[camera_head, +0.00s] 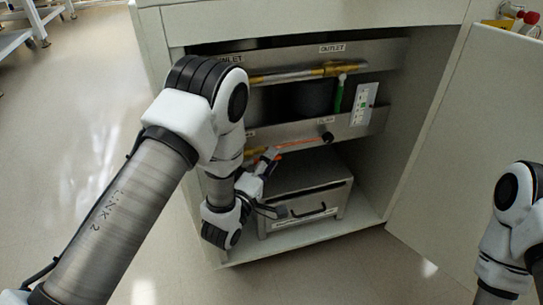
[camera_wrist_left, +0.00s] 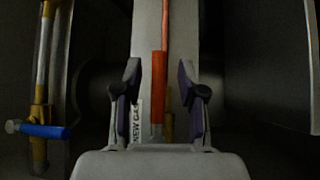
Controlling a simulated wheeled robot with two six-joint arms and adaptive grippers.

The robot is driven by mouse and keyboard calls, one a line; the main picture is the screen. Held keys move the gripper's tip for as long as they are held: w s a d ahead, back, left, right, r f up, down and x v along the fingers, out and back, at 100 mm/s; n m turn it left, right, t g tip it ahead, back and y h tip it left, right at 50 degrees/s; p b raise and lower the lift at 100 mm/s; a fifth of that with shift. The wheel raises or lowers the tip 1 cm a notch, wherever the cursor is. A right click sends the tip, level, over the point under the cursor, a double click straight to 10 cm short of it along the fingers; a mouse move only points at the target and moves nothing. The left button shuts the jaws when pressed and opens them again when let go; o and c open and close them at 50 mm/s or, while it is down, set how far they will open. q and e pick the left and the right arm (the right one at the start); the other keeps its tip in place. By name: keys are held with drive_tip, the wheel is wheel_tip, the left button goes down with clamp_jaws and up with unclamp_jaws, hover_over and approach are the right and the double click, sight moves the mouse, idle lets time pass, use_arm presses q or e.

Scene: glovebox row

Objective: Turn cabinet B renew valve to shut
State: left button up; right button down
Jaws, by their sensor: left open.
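My left gripper (camera_head: 259,172) reaches into the open cabinet at the lower shelf panel. In the left wrist view its two fingers (camera_wrist_left: 159,80) stand apart, one on each side of an orange-red valve handle (camera_wrist_left: 159,85). I see clear space between the handle and both fingers. The handle runs along the line of view, below a thin orange line. A partly hidden label (camera_wrist_left: 136,122) reading "NEW GAS" lies behind the left finger. In the head view the gripper and forearm hide most of the valve. The cabinet letter is not readable.
A blue-handled valve (camera_wrist_left: 43,130) on a brass fitting is at the left of the wrist view. A green handle (camera_head: 339,93) hangs under the outlet pipe. A grey drawer box (camera_head: 325,165) stands below. The open door (camera_head: 470,140) bounds the right side.

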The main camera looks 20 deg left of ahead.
use_arm(q)
drive_tip(key=shift+w+d+r, duration=0.1)
drive_tip(key=shift+w+r, duration=0.05)
drive_tip(key=shift+w, duration=0.45)
clamp_jaws()
